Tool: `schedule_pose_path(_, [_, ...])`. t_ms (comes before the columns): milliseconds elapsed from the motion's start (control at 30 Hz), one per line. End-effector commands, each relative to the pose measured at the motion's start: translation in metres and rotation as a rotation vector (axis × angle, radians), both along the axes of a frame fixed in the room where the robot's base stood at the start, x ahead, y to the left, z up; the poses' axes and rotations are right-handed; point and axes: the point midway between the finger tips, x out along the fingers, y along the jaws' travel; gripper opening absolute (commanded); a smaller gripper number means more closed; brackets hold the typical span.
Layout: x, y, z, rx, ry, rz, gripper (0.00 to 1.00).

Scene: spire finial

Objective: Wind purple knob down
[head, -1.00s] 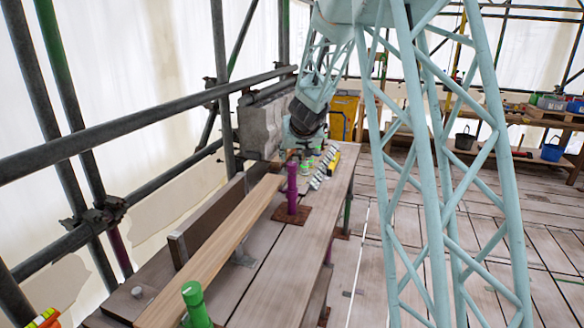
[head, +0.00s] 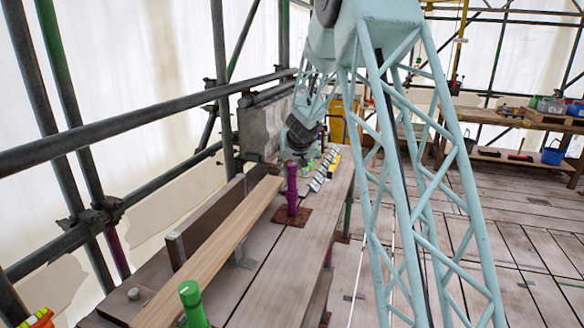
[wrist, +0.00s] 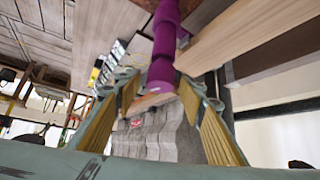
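A purple post with a wider purple collar (head: 291,190) stands upright on a rusty square plate on the plank bench. My gripper (wrist: 160,110) is open, with one finger on each side of that end. The end is nearer the left finger, and I cannot tell whether it touches. In the head view my gripper (head: 300,152) is small and partly hidden beside the post top.
A grey stone block (head: 258,132) stands behind my gripper. A long timber board (head: 215,250) and a darker board lie left of the post. A green post (head: 193,303) stands in front. Small metal parts (head: 325,168) lie to the right. Scaffold tubes run along the left.

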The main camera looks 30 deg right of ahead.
Motion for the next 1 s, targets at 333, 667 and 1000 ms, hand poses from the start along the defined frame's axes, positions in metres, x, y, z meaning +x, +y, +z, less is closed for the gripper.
schedule_pose_path(333, [0.0013,-0.0004,-0.0011,-0.001,0.000,0.001,0.37])
schedule_pose_path(667, [0.0013,-0.0003,-0.0011,-0.001,0.000,0.001,0.13])
schedule_pose_path(1000, [0.0012,-0.0002,-0.0005,-0.001,0.001,-0.006,0.12])
